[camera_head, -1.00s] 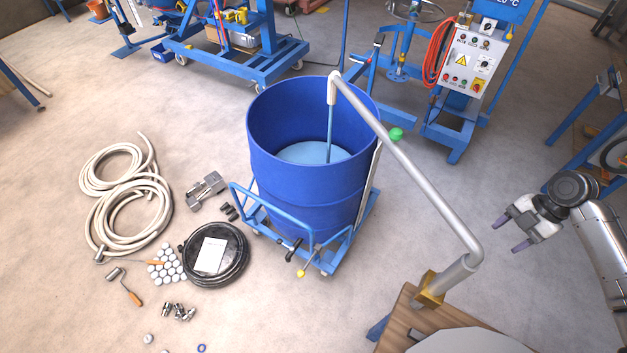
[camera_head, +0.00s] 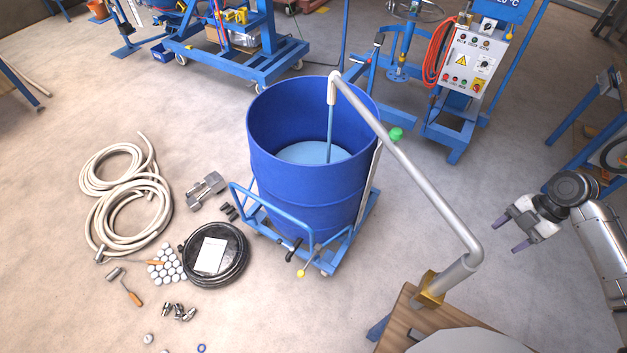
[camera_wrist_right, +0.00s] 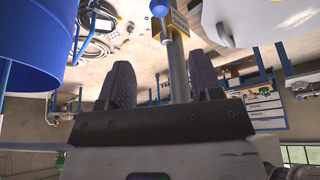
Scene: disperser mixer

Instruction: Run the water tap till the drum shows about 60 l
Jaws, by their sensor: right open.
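The blue drum (camera_head: 308,196) stands upright on a blue wheeled trolley (camera_head: 330,255), with pale blue water (camera_head: 310,152) inside. The grey tap pipe (camera_head: 410,170) reaches over the drum's rim, and a blue stream (camera_head: 330,135) falls from its end into the water. The pipe rises from a brass-coloured base (camera_head: 428,288) at a wooden table. A green knob (camera_head: 396,134) shows beside the drum's right side. I cannot read any litre mark. My right gripper (camera_head: 508,235) is open and empty, to the right of the pipe, apart from it. It also shows in the right wrist view (camera_wrist_right: 158,85). My left gripper is not in view.
Hoses (camera_head: 125,200), a black coil (camera_head: 215,255), white caps and small tools lie on the floor at left. A control panel (camera_head: 470,62) on a blue stand is at the back right. A wooden table (camera_head: 395,325) with a pale round top is at the front.

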